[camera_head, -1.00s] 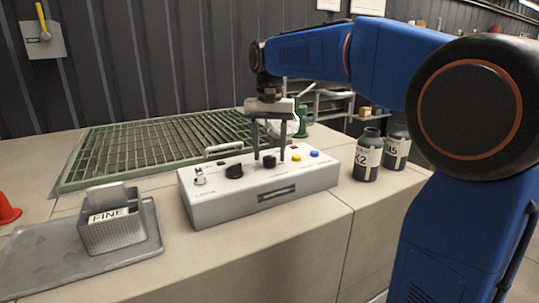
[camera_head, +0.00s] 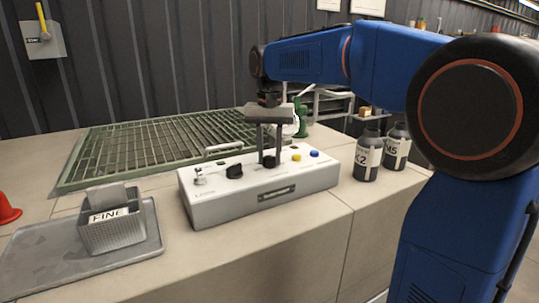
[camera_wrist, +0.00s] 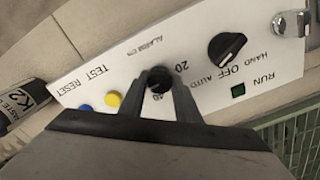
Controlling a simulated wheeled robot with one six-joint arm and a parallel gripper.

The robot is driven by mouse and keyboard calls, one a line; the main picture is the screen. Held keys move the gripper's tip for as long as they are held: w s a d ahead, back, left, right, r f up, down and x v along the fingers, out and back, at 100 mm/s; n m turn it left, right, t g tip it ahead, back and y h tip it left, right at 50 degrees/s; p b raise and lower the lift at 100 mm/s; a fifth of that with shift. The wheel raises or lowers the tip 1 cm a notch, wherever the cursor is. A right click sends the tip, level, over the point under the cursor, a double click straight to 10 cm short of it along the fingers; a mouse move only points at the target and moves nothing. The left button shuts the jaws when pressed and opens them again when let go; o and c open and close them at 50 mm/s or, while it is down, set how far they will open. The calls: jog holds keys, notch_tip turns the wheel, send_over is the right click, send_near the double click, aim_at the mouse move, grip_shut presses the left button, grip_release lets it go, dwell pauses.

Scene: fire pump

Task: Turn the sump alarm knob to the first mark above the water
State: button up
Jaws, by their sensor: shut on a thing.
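The sump alarm knob is a small black knob (camera_wrist: 159,80) on the white control panel (camera_head: 225,205). In the wrist view the panel face (camera_wrist: 75,45) appears upside down, with "ALARM cm" and a "20" printed by the knob. My gripper (camera_head: 269,160) points down at the panel and is shut on this knob. In the wrist view my fingers (camera_wrist: 164,92) sit on both sides of it. Part of the scale is hidden by my fingers, and I cannot read where the knob points. No water level can be made out.
Also on the panel are a larger black HAND/OFF/AUTO switch (camera_head: 234,171), a yellow button (camera_head: 296,157), a blue button (camera_head: 314,153) and a metal key switch (camera_head: 199,176). Bottles (camera_head: 367,158) stand right, a green grate (camera_head: 160,145) behind, a FINE basket (camera_head: 110,232) left.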

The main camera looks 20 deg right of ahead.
aim_at(270, 157)
jog(key=n, duration=1.1)
dwell(0.3)
jog(key=shift+n, duration=0.3)
jog(key=o, duration=1)
jog(key=shift+o, duration=0.2)
notch_tip(270, 157, up, 17)
jog(key=shift+r, duration=0.2)
